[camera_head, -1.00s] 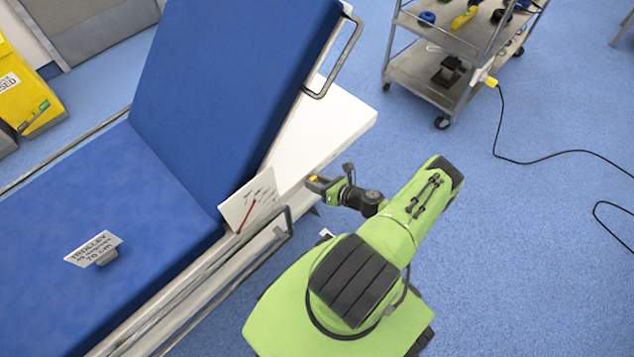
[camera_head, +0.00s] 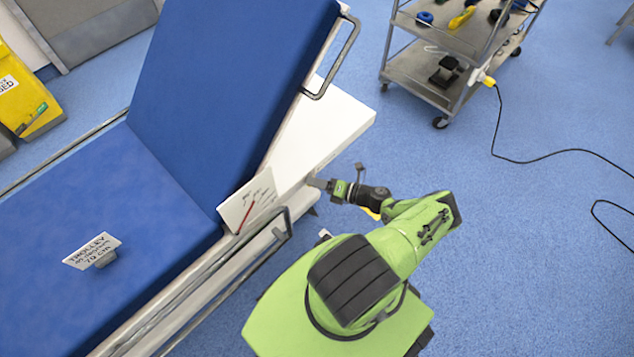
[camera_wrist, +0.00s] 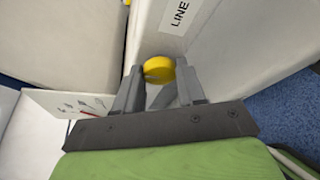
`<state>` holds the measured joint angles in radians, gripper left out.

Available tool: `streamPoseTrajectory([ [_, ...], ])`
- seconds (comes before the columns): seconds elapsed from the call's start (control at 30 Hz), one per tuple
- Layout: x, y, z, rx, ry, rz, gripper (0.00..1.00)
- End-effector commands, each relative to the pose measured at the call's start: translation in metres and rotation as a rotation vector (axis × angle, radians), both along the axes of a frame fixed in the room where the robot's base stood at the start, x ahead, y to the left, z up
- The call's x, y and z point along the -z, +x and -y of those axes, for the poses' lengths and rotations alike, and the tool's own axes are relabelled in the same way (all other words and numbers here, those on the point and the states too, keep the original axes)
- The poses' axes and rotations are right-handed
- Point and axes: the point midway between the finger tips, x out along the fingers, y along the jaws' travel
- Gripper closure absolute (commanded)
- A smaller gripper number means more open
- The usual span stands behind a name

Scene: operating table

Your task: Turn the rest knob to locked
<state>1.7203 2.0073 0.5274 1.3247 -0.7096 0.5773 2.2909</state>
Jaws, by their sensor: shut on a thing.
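The rest knob (camera_wrist: 158,68) is a round yellow knob on a pale surface in the wrist view. My gripper (camera_wrist: 157,86) is shut on it, with one grey finger on each side. Part of the knob's rim is hidden by the fingers. In the head view my gripper (camera_head: 314,182) reaches the side of the white block beside the raised backrest, and the knob itself cannot be made out. A white card (camera_head: 240,207) with a red pointer stands left of my gripper. The card also shows at the left of the wrist view (camera_wrist: 62,100); its lettering is too small to read.
The blue operating table (camera_head: 225,95) has a metal side rail (camera_head: 272,238) close to my arm. The white block (camera_head: 335,125) sticks out behind my gripper. A steel cart (camera_head: 425,78) stands at the back right, its cable on the floor. The floor to the right is mostly clear.

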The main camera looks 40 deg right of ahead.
Motion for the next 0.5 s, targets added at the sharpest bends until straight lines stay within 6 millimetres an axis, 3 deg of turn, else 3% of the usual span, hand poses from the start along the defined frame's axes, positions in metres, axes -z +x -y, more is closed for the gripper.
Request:
streamPoseTrajectory([
  [0.5,-0.0002,0.0003,0.0022,0.005,0.053,-0.001,0.91],
])
